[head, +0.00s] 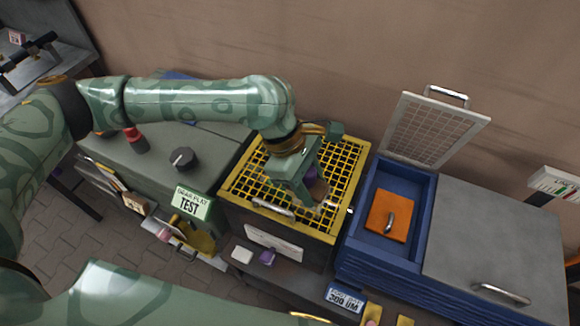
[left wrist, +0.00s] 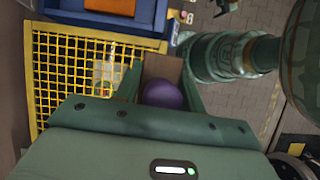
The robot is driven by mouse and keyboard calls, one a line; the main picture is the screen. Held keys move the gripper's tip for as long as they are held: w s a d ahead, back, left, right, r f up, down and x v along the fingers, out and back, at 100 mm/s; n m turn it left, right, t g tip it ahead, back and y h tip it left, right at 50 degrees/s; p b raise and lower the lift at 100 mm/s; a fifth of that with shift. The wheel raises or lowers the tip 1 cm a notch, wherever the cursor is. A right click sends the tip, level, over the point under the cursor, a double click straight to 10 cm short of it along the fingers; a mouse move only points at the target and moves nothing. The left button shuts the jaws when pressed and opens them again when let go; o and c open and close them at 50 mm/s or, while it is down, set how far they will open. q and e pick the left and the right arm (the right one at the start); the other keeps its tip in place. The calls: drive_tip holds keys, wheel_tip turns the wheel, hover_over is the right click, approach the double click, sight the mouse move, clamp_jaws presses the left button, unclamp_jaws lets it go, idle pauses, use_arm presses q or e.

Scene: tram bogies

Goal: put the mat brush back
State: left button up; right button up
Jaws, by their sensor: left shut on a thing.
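My left gripper (head: 309,194) is above the yellow grid (head: 246,186) of a dark box, fingers pointing down. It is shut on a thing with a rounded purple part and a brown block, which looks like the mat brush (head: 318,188). In the left wrist view the purple part (left wrist: 164,95) sits between the fingers, with the brown block beyond it. The fingers hide much of it, and I cannot tell whether it touches the grid. My right gripper is not in view.
Right of the grid is an open blue bin (head: 428,184) holding an orange block (head: 390,216) with a metal handle. Its mesh lid (head: 433,128) stands up behind. A grey lid (head: 495,235) lies further right. A grey cabinet with a black knob (head: 182,158) stands left.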

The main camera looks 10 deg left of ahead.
use_arm(q)
drive_tip(key=shift+n, duration=0.3)
drive_tip(key=w+a+f+b, duration=0.1)
drive_tip(key=w+f+b, duration=0.1)
drive_tip(key=w+f, duration=0.1)
drive_tip(key=w+a+f+b, duration=0.2)
drive_tip(key=w+f, duration=0.1)
drive_tip(key=w, duration=0.2)
drive_tip(key=w+a+f+b, duration=0.1)
drive_tip(key=w+f+b, duration=0.1)
drive_tip(key=w, duration=0.1)
drive_tip(key=shift+w+a+f, duration=0.25)
drive_tip(key=shift+w+f, duration=0.15)
drive_tip(key=shift+w+a+f, duration=0.15)
drive_tip(key=shift+w+f, duration=0.15)
drive_tip(key=shift+w, duration=0.1)
drive_tip(key=shift+w+a+f+b, duration=0.1)
drive_tip(key=shift+w+f+b, duration=0.1)
drive_tip(key=shift+f+b, duration=0.2)
wheel_tip(320, 180, down, 3)
drive_tip(key=shift+r+b, duration=0.1)
drive_tip(key=shift+b, duration=0.7)
